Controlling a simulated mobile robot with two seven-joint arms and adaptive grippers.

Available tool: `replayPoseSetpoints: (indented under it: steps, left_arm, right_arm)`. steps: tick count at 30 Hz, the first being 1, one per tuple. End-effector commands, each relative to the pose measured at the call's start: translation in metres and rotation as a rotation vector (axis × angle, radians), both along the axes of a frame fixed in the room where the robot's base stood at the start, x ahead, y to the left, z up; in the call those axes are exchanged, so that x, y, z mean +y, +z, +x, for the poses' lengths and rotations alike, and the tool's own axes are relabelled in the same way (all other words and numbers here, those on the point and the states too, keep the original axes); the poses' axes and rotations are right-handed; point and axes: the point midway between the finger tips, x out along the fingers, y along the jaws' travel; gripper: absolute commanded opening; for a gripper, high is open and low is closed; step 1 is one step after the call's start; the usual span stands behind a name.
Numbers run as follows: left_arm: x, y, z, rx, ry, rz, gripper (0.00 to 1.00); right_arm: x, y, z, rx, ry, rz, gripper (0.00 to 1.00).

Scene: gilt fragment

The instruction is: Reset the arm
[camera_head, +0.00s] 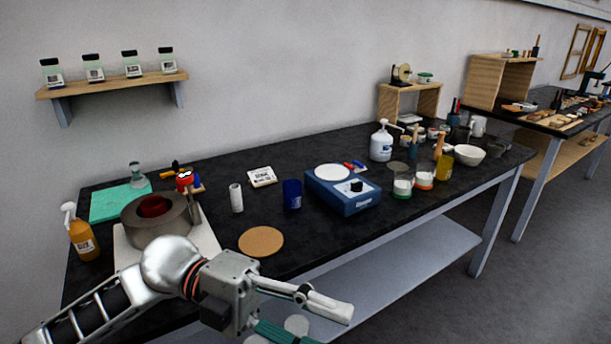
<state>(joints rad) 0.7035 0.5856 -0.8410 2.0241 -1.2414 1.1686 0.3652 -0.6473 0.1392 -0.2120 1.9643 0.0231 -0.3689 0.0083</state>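My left arm comes in from the lower left, in front of the table (330,245). Its gripper (318,325) is at the bottom of the view, past the table's front edge and pointing right. The upper finger is plain to see and stands apart from the lower parts, so the gripper looks open. No held object can be made out. A teal piece and pale round shapes show below the upper finger; the frame's bottom edge cuts them off. My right gripper is not in view.
Near my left arm stand a grey round vessel (158,220), an orange bottle (83,240) and a cork disc (261,241). A blue hotplate device (343,192) and a blue cup (291,194) stand farther right. A lower shelf (390,265) runs beneath.

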Motion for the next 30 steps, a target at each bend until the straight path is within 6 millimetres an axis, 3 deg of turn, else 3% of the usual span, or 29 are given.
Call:
replayPoseSetpoints:
  steps: [3,6,11,15,20,25,30]
  left_arm:
    - [-0.009,0.015,0.02,0.144,0.138,-0.203,0.43]
    - [-0.005,0.019,0.048,0.266,0.286,-0.341,0.43]
    - [0.02,-0.005,0.101,0.482,0.567,-0.496,0.43]
    - [0.058,-0.062,0.14,0.688,0.847,-0.554,0.43]
    - [0.109,-0.158,0.155,0.924,1.163,-0.529,0.43]
    - [0.156,-0.264,0.13,1.143,1.438,-0.423,0.43]
    - [0.194,-0.356,0.076,1.336,1.651,-0.274,0.43]
  right_arm:
    - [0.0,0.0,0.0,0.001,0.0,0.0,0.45]
    - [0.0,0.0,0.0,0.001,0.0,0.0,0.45]
    - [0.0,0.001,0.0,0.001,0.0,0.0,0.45]
    - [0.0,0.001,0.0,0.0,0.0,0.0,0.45]
    - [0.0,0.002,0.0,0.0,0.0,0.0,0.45]
    - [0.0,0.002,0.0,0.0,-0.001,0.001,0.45]
    - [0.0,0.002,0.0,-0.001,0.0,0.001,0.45]
